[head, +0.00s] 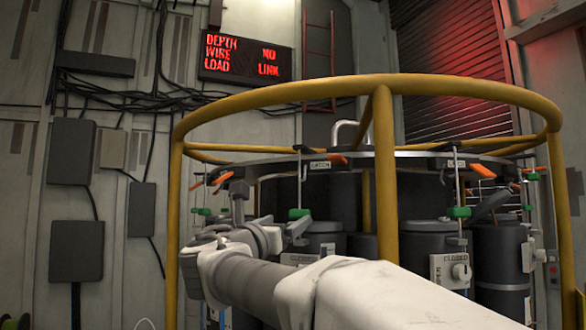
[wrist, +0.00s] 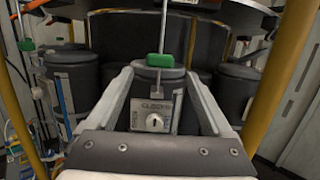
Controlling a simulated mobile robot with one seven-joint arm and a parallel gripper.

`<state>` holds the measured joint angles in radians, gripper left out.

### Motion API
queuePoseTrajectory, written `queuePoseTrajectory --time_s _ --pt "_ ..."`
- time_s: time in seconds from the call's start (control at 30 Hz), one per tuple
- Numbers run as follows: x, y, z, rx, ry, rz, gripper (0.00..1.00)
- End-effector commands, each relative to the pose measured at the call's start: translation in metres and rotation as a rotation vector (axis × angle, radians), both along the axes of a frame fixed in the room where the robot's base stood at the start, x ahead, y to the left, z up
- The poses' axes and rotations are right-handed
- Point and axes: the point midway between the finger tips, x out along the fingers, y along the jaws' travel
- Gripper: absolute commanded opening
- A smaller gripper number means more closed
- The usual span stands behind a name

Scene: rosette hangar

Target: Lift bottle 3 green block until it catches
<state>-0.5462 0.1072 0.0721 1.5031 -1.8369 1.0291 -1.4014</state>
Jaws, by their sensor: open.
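A green block (wrist: 160,61) sits on a thin upright rod in front of a dark grey bottle (wrist: 187,110) in the wrist view. A box with a round knob (wrist: 155,122) is on that bottle's front; its label looks like "CLOSED". My gripper (wrist: 158,74) is open, its pale fingers to either side of the bottle and block, apart from the block. In the head view, a green block (head: 298,213) shows just beyond my wrist, probably the same one. My fingers are partly hidden there. I cannot read a number marking bottle 3.
A yellow rail (head: 385,180) rings the bottles, with a post in front. Other green blocks hang at the right (head: 459,212) and left (head: 203,211); one (head: 531,177) sits higher. Orange handles (head: 338,160) line the upper ring. A red-lettered sign (head: 243,55) is behind.

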Motion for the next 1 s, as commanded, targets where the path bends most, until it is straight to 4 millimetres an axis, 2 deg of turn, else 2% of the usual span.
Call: queuePoseTrajectory --time_s 0.83,1.0 --pt "0.063 -0.026 0.015 0.000 0.001 -0.002 0.85" --pt "0.062 -0.026 0.014 0.000 0.000 0.000 0.85"
